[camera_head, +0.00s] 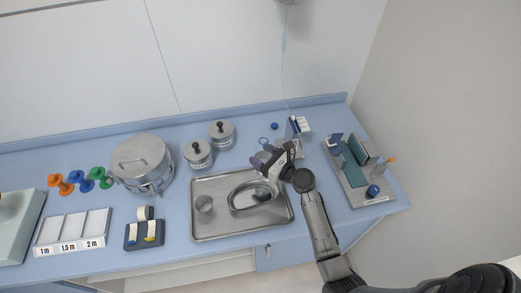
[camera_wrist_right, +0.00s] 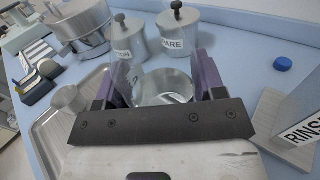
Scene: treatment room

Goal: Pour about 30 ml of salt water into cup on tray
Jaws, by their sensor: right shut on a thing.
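A small metal cup (camera_head: 204,203) stands on the left part of the steel tray (camera_head: 215,233); it also shows at the left of the right wrist view (camera_wrist_right: 68,98). A kidney-shaped steel dish (camera_head: 240,204) lies on the tray's right part. My right gripper (camera_head: 268,160) is above the counter by the tray's upper right corner. It is shut on a clear container (camera_wrist_right: 165,88), which sits between its purple fingers in the wrist view. How much liquid it holds is unclear. My left gripper is not in view.
Two lidded metal jars (camera_head: 198,154) (camera_head: 222,134) stand behind the tray. A large steel pot (camera_head: 141,163) is further left. A blue cap (camera_head: 274,126) lies at the back, near a stand labelled "RINS..." (camera_wrist_right: 300,125). A grey rack tray (camera_head: 352,190) is at right.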

